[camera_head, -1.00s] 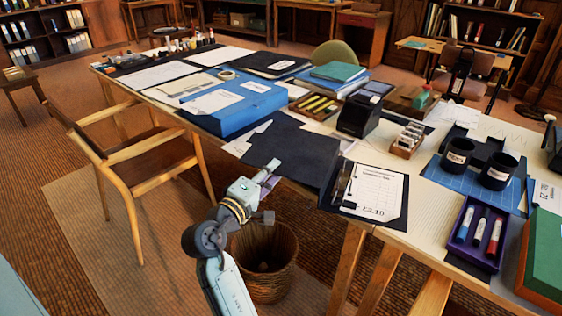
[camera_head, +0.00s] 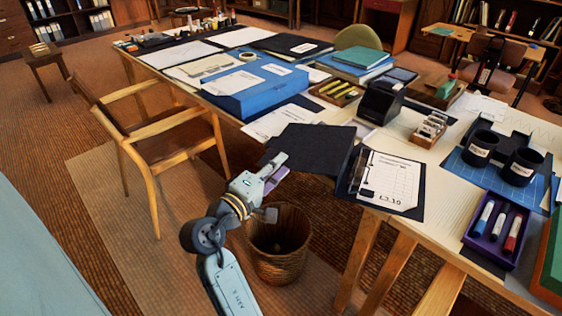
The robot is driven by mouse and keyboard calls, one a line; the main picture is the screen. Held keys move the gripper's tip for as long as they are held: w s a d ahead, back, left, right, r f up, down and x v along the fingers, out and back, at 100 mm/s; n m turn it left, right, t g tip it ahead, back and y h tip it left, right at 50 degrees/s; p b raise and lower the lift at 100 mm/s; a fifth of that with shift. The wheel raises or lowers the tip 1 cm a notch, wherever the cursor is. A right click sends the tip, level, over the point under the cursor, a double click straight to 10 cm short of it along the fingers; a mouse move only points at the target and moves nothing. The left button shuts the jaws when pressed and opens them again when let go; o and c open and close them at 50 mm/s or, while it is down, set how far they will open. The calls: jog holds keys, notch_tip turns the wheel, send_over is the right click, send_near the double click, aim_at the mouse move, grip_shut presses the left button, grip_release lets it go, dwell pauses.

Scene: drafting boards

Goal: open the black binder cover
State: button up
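The black binder (camera_head: 427,193) lies open near the table's front edge. Its right half holds a white printed page (camera_head: 395,177) beside a metal ring strip. Its black cover (camera_head: 312,146) extends to the left of the rings, turned away from the page. My gripper (camera_head: 279,172) is at the cover's front-left edge, fingers pointing up and right. The fingers look parted with nothing between them. I cannot tell whether a fingertip touches the cover.
White papers (camera_head: 280,121) and a blue box file (camera_head: 245,93) lie left of and behind the cover. A black block-shaped item (camera_head: 381,102) stands behind the binder, and a purple marker tray (camera_head: 497,228) lies right. A wicker basket (camera_head: 279,262) stands below my gripper; a wooden chair (camera_head: 155,140) is left.

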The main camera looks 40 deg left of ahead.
jog(key=s+p, duration=0.1)
jog(key=s, duration=0.8)
jog(key=shift+s+d, duration=0.2)
jog(key=shift+s, duration=0.15)
dwell(0.3)
jog(key=shift+p, duration=0.35)
dwell(0.4)
